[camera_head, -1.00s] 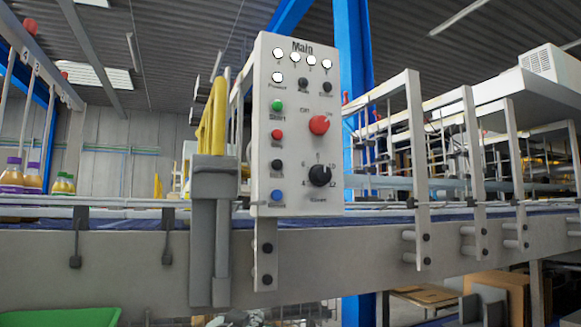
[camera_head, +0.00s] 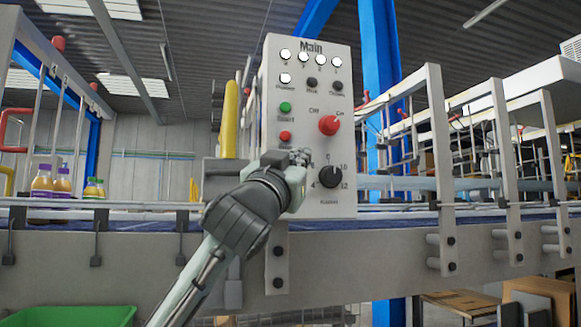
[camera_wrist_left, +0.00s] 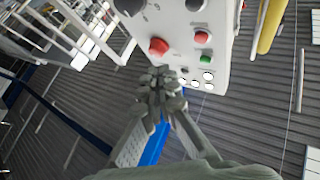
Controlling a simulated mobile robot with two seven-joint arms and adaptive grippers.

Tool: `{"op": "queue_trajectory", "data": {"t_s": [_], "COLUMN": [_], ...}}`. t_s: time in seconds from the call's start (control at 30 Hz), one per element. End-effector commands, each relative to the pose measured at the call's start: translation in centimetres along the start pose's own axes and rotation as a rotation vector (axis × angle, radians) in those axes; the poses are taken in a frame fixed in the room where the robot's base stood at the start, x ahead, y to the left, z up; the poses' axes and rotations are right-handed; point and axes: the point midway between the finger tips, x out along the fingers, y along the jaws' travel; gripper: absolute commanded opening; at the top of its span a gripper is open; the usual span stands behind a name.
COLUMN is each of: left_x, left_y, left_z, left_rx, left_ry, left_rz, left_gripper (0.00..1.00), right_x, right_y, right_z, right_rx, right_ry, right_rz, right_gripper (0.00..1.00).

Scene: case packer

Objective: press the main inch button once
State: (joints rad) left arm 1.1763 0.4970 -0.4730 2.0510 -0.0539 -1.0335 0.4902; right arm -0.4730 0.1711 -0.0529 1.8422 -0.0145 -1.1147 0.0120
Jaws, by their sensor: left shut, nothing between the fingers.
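The white control panel (camera_head: 303,60) is headed "Main". It has a green button (camera_head: 285,107), a red button (camera_head: 285,136), a red selector knob (camera_head: 329,125) and a black rotary knob (camera_head: 330,177). Small button labels are hard to read. My left gripper (camera_head: 302,157) is shut and empty, in front of the panel's lower half. It hides the black and blue buttons below the red one in the head view. In the left wrist view the shut fingertips (camera_wrist_left: 162,82) are in front of the panel, and a black button (camera_wrist_left: 195,4) shows at the top edge. Contact cannot be told. My right gripper is out of view.
The conveyor side rail (camera_head: 400,245) runs across below the panel, with guard posts (camera_head: 440,150) to the right. A yellow bar (camera_head: 230,120) stands left of the panel. Bottles (camera_head: 62,182) stand at left. A green bin (camera_head: 70,316) is at lower left.

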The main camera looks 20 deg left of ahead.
Motion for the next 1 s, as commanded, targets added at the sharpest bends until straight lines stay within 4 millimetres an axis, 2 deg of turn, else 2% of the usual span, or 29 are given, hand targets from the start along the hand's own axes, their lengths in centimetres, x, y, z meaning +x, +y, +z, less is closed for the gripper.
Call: {"op": "queue_trajectory", "data": {"t_s": [0.37,0.7,1.0], "left_x": [0.3,3.3,5.7], "left_y": [-0.2,-2.4,-4.0], "left_z": [0.3,2.5,4.1], "left_rx": [0.001,0.002,-0.001], "left_ry": [-0.002,-0.004,-0.003], "left_rz": [0.000,-0.002,0.001], "left_gripper": [0.00,0.00,0.00], "right_x": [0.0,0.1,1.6], "right_y": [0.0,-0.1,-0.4], "right_z": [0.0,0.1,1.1], "right_rx": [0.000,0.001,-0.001], "right_ry": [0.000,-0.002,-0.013], "right_rz": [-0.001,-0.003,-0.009], "right_gripper": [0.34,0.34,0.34]}}
